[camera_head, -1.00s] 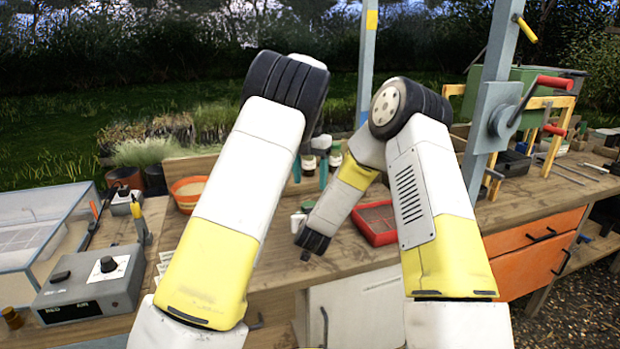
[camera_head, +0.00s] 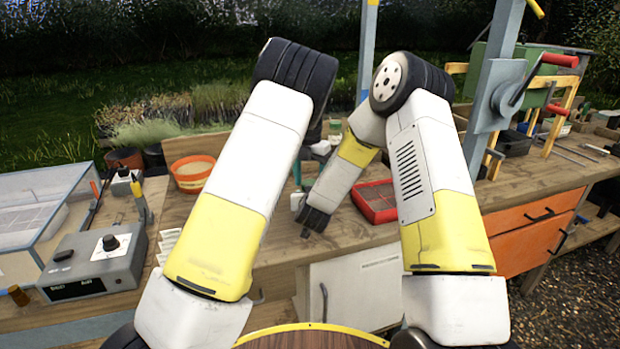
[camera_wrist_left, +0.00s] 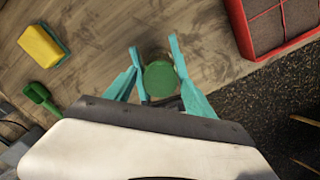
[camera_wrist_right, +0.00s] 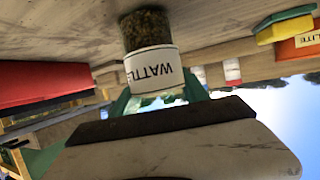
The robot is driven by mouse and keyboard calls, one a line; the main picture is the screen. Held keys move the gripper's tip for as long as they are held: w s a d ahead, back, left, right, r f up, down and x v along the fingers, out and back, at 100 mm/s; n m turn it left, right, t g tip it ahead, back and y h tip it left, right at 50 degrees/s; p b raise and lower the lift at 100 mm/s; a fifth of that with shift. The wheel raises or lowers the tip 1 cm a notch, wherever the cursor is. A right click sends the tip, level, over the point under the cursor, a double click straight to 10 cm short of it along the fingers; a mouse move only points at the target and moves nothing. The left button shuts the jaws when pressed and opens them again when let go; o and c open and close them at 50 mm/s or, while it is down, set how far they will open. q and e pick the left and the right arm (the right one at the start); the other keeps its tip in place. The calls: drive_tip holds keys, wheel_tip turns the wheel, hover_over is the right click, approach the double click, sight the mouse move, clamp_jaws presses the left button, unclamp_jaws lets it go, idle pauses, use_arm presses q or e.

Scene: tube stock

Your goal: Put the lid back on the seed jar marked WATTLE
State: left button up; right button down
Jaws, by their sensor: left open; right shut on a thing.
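The jar stands on or just above the bench. A round green lid (camera_wrist_left: 160,78) shows in the left wrist view, over what looks like a glass jar. My left gripper (camera_wrist_left: 153,45) is open, with one finger on each side of the lid. I cannot tell if the lid is seated. In the head view my arms hide most of this.
A red tray (camera_head: 375,217) lies to the right on the bench. A yellow-green sponge (camera_wrist_left: 42,46) and green scoop (camera_wrist_left: 40,97) lie nearby. An orange pot (camera_head: 192,184), a grey box with a dial (camera_head: 80,255) and a clear bin (camera_head: 30,235) are at left.

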use_arm(q)
clamp_jaws()
drive_tip(key=m, duration=0.3)
drive_tip(key=shift+o, duration=0.4)
unclamp_jaws()
drive_tip(key=shift+r, duration=2.3)
drive_tip(key=shift+c, duration=0.3)
wheel_tip(320, 180, up, 4)
drive_tip(key=n, duration=0.3)
drive_tip(key=shift+f, duration=0.25)
